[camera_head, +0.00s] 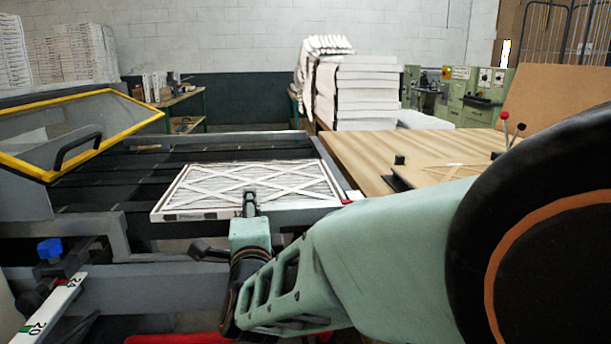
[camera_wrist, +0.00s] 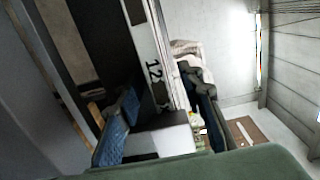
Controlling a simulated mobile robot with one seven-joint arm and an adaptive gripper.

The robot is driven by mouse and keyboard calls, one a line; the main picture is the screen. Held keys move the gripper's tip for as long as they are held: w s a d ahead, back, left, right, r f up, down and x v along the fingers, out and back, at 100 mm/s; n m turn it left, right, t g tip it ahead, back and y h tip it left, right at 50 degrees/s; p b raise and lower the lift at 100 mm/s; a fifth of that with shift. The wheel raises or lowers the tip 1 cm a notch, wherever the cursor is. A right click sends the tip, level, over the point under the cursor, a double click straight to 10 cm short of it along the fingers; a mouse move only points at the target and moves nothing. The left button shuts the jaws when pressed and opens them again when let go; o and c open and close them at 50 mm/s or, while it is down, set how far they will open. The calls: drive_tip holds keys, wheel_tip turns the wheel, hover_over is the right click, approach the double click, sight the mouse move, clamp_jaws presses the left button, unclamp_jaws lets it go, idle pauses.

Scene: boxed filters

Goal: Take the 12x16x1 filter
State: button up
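A flat white-framed filter (camera_head: 205,213) with a crisscross lattice over pleats lies on the dark machine bed in the head view.
A yellow-framed clear guard (camera_head: 85,125) with a black handle stands raised at the left. A ruler (camera_head: 52,306) marked 20 and 24 is at the lower left. A wooden table (camera_head: 375,150) adjoins the bed at the right. White stacks (camera_head: 365,95) stand behind.

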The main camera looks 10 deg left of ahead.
drive_tip(key=shift+w, duration=0.15)
clamp_jaws()
drive_tip(key=shift+r, duration=0.1)
idle(0.3)
